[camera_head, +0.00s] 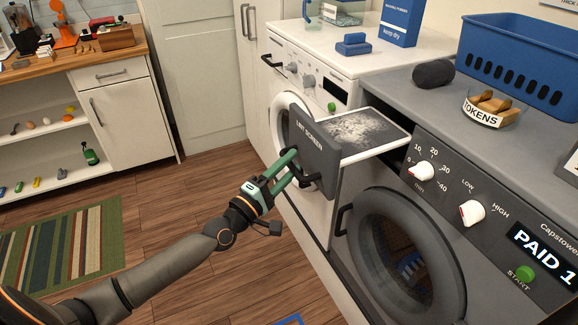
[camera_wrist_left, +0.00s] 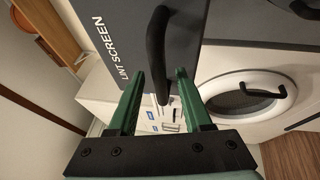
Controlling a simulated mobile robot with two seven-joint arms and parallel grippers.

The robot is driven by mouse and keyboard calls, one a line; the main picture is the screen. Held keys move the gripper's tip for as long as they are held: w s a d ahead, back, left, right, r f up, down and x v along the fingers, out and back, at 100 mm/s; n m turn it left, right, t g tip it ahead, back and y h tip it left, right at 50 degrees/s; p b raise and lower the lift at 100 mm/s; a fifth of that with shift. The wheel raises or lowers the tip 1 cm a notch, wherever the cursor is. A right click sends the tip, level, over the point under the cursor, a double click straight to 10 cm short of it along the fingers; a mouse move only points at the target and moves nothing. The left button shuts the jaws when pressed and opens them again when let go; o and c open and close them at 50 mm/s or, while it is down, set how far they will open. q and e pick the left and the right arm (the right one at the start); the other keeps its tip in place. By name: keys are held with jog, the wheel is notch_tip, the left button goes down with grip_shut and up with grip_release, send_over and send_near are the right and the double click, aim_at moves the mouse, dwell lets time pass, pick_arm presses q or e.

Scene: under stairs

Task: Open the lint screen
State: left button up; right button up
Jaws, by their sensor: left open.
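The lint screen (camera_head: 362,133) is a flat tray with a dark front panel (camera_head: 316,150) labelled LINT SCREEN. It sticks out of the grey dryer's slot, and grey lint covers its mesh. A black bar handle (camera_head: 312,178) is on the panel's front, and it shows large in the left wrist view (camera_wrist_left: 158,50). My left gripper (camera_head: 290,166) has green fingers and is open at the handle. In the left wrist view its fingers (camera_wrist_left: 159,82) stand apart on either side of the handle's end, with gaps visible. My right gripper is not in view.
The grey dryer (camera_head: 365,200) has a round door, knobs and a PAID 1 display. A white washer (camera_head: 290,100) stands beside it. A tokens bowl (camera_head: 490,107), a dark lump (camera_head: 433,73) and a blue basket (camera_head: 525,60) are on top.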

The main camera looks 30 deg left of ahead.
pick_arm(q)
jog(key=shift+s, duration=0.1)
jog(key=b+v, duration=0.1)
jog(key=v, duration=1.1)
jog(key=shift+s+b, duration=0.2)
jog(key=shift+b, duration=0.2)
jog(key=s+d+f+m+g+y, duration=0.1)
jog(key=s+d+f+m+g, duration=0.2)
jog(key=s+f+m, duration=0.2)
jog(key=s+d+f+m+g+y+p, duration=0.1)
jog(key=s+d+f+m+g, duration=0.2)
jog(key=f+m, duration=0.4)
jog(key=s+d+f+m+g+y+p, duration=0.1)
jog(key=s+d+f+m+g, duration=0.3)
jog(key=f, duration=0.9)
jog(key=s+d+m, duration=0.1)
jog(key=s+m, duration=0.1)
jog(key=shift+s, duration=0.35)
